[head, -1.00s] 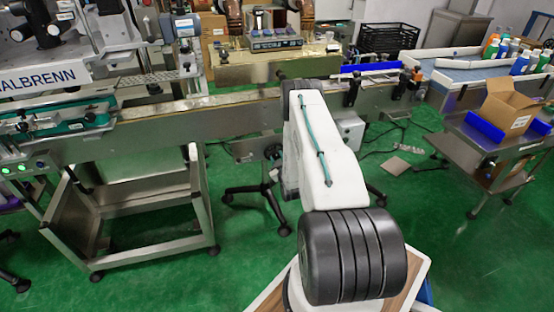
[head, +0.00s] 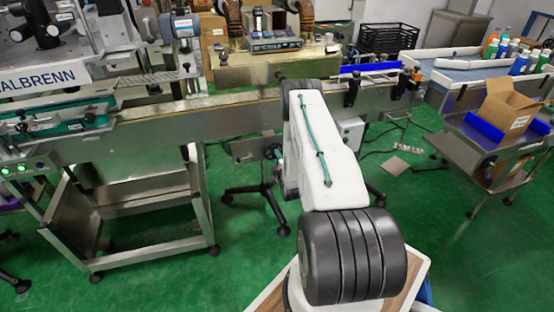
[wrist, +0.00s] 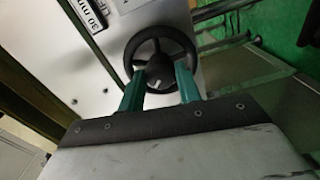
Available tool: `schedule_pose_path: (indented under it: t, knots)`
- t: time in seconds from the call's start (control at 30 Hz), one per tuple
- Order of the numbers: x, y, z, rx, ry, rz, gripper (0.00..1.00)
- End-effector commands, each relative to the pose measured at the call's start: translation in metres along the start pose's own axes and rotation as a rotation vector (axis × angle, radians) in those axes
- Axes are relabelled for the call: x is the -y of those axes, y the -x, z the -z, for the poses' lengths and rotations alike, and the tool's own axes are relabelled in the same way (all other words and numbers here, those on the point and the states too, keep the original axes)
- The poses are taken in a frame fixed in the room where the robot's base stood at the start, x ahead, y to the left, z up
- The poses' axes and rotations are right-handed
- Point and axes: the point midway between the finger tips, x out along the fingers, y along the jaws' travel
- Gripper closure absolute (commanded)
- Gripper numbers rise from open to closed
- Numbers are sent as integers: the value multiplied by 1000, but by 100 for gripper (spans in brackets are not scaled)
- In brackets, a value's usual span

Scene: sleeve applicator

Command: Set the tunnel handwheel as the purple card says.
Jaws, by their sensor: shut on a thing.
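In the wrist view a black handwheel (wrist: 160,38) with spokes and a round hub is mounted on a pale metal panel. My gripper (wrist: 160,82) reaches it with its two green fingers, which are shut on the wheel near the hub. A small white mark shows on the hub. A white label plate (wrist: 95,10) with "30" and part of a unit shows at the upper left. In the head view my white arm hides most of the gripper and wheel. I cannot make out a purple card in either view.
A long conveyor (head: 235,110) runs across the head view, with a steel frame stand (head: 150,205) below it at the left. An open cardboard box (head: 512,105) sits on a table at the right. Green floor is clear at the front right.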

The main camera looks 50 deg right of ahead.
Motion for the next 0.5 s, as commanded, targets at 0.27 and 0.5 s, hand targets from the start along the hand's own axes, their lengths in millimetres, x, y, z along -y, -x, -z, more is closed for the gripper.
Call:
schedule_pose_path:
  t: [0.27, 0.5]
  knots:
    - [-1, -1, 2, -4, 263, -2, 89]
    - [-1, -1, 2, -5, 491, -2, 89]
